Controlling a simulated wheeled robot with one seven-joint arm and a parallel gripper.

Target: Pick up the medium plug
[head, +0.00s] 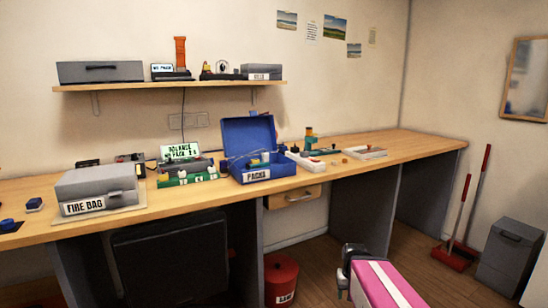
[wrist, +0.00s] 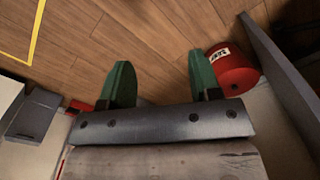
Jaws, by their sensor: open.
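I cannot make out which item is the medium plug; the small parts on the workbench (head: 220,205) are too small to tell apart. Small blue pieces, one of them (head: 34,204), lie at the bench's left end. More small parts lie around the tray (head: 365,153) right of the blue case. My gripper (wrist: 160,80) shows in the wrist view with its two green fingers wide apart and nothing between them. It points at the wooden floor, away from the bench top. Part of my pink arm shows low in the head view.
A grey fire bag box (head: 95,190), a green balance charger (head: 190,172) and an open blue PACKS case (head: 255,173) stand on the bench. A shelf (head: 165,86) hangs above. A red bin (head: 281,278) stands below; it also shows in the wrist view (wrist: 234,72).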

